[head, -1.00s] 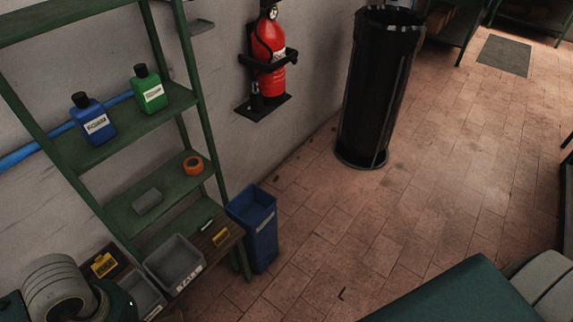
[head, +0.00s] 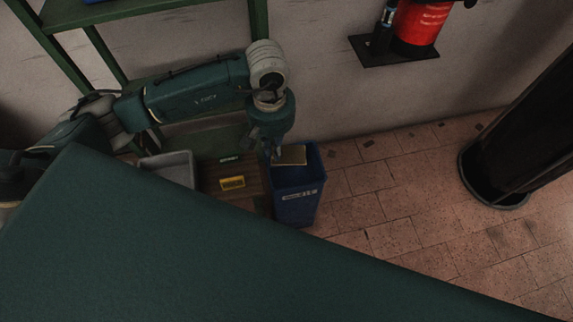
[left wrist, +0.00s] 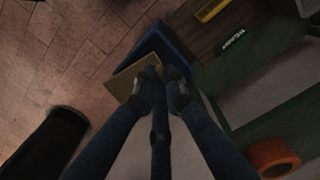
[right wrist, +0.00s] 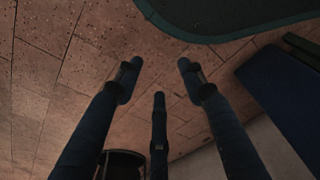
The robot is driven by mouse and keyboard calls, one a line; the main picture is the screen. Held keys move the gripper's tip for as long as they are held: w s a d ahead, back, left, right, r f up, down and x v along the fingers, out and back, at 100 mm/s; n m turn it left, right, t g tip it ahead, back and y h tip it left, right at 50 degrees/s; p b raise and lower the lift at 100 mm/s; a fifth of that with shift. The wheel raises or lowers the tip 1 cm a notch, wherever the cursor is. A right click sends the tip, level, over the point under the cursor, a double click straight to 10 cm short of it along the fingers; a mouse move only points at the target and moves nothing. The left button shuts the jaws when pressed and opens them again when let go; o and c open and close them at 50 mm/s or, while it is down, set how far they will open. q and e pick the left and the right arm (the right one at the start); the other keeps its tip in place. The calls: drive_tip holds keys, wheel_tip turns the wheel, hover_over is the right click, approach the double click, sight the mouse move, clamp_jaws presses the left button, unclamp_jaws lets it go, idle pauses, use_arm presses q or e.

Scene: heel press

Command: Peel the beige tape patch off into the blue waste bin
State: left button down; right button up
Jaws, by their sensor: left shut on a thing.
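The beige tape patch (head: 291,156) is a flat square held at the tips of my left gripper (head: 274,156), which is shut on it. In the head view the patch shows over the mouth of the blue waste bin (head: 298,199); its exact height above the rim is hard to tell. The left wrist view shows the patch (left wrist: 133,72) at the fingertips, with part of the blue bin (left wrist: 172,42) behind it. My right gripper (right wrist: 158,75) is open and empty in the right wrist view, and it does not show in the head view.
A wooden board (head: 214,178) with a yellow label (head: 233,182) and a grey tray (head: 173,169) are left of the bin. A green shelf (head: 259,22) stands behind. A black cylinder (head: 525,135) and a fire extinguisher (head: 419,24) are at right. Tiled floor is clear between.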

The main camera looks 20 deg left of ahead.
drive_tip(key=w+f+b, duration=0.3)
drive_tip(key=w+b, duration=0.2)
drive_tip(key=b, duration=0.2)
use_arm(q)
drive_tip(key=w+f+b, duration=0.1)
drive_tip(key=f+b, duration=0.1)
drive_tip(key=f, duration=0.5)
drive_tip(key=w+f+n+b, duration=0.1)
drive_tip(key=w+f+b, duration=0.1)
drive_tip(key=f, duration=0.5)
drive_tip(key=w+f+n+b, duration=0.1)
drive_tip(key=f+b, duration=0.3)
drive_tip(key=f, duration=0.4)
drive_tip(key=shift+w+d, duration=0.1)
drive_tip(key=shift+w, duration=0.5)
use_arm(e)
wheel_tip(320, 180, up, 20)
drive_tip(key=w+t, duration=0.2)
use_arm(q)
drive_tip(key=shift+f+b, duration=0.6)
drive_tip(key=shift+f, duration=0.6)
use_arm(e)
drive_tip(key=w+a+t, duration=0.2)
drive_tip(key=w, duration=0.4)
drive_tip(key=shift+a+r+t+y, duration=0.3)
drive_tip(key=shift+r, duration=0.1)
use_arm(q)
drive_tip(key=c, duration=1.7)
unclamp_jaws()
drive_tip(key=shift+o, duration=0.2)
